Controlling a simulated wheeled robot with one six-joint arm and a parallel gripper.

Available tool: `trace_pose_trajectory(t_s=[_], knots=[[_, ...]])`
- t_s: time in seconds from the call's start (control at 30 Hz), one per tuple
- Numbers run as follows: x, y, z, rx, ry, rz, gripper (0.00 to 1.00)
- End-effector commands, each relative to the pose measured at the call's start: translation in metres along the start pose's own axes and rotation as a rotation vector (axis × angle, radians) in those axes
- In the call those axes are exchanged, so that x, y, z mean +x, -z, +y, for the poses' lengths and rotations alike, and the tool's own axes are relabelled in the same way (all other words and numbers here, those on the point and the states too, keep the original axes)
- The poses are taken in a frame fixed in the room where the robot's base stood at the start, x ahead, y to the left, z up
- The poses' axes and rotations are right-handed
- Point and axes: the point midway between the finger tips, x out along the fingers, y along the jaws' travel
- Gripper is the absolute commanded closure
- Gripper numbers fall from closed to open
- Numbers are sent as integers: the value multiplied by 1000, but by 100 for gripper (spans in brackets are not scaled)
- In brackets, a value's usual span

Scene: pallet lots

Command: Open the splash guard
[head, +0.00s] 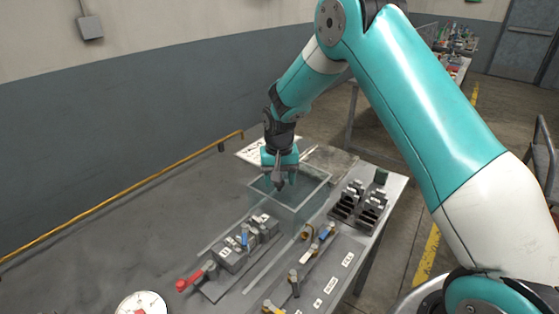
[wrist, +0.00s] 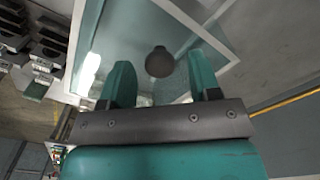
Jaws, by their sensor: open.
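The splash guard (head: 298,207) is a clear, greenish box-shaped cover on the workbench, near its far right part, with a pale rim. In the wrist view its clear panel (wrist: 125,30) fills the upper middle, edged by a light frame. A dark round knob (wrist: 160,62) shows against the panel, lined up between my fingertips. My gripper (head: 281,182) points down over the guard, with its fingers open and apart. In the wrist view both teal fingers (wrist: 160,78) stand either side of the knob, with gaps. I cannot tell how deep the fingers reach around it.
A grey fixture with a red handle (head: 190,280) and a blue lever stands in front of the guard. A plate with labelled valves (head: 318,278) lies to its right. Dark stepped holders (head: 360,205) stand right of the guard. A yellow rail (head: 120,193) runs along the left.

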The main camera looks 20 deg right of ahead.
Motion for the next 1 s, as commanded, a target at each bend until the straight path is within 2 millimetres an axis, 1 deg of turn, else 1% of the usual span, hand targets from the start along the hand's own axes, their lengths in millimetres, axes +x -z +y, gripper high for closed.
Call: trace_pose_trajectory(t_s=[0.07, 0.17, 0.4, 0.6, 0.7, 0.8, 1.0], knots=[[-10, 1, 0, 0, 2, 5, 43], [-29, 1, 0, 0, 3, 7, 43], [-91, 1, 0, 0, 3, 8, 43], [-137, 1, 0, 1, 2, 5, 43], [-152, 1, 0, 1, 1, 4, 43], [-162, 0, 1, 1, 1, 2, 43], [-169, 0, 1, 1, 0, 0, 43]])
